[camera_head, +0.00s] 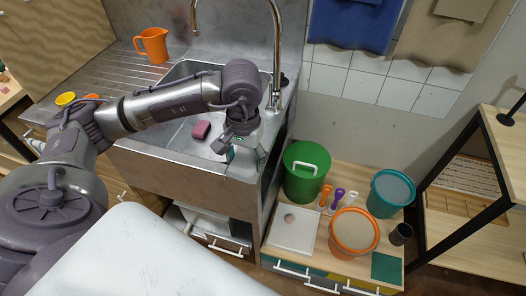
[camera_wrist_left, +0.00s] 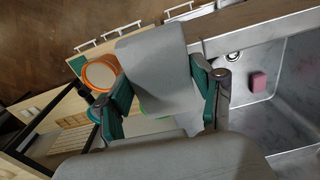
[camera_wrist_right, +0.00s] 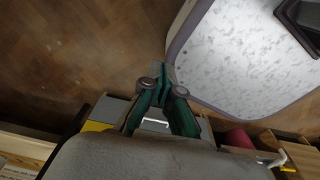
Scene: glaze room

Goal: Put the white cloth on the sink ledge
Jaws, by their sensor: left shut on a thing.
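My left gripper (camera_head: 243,150) is over the right front part of the steel sink. It is shut on the white cloth, which looks pale grey in the left wrist view (camera_wrist_left: 158,70), a flat piece spanning the space between the two fingers (camera_wrist_left: 162,98). In the head view the cloth is mostly hidden by the gripper. The sink ledge (camera_head: 190,168) runs along the front of the basin, below and beside the gripper. I cannot tell whether the cloth touches it. My right gripper (camera_wrist_right: 163,92) shows only in its wrist view, fingertips together and empty, above the floor.
A pink sponge (camera_head: 201,129) lies in the basin. The tap (camera_head: 277,50) rises behind the gripper. An orange jug (camera_head: 153,45) stands on the drainboard. Right of the sink, a low cabinet holds a green bucket (camera_head: 303,185), an orange-rimmed bucket (camera_head: 354,232) and a teal bucket (camera_head: 391,190).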

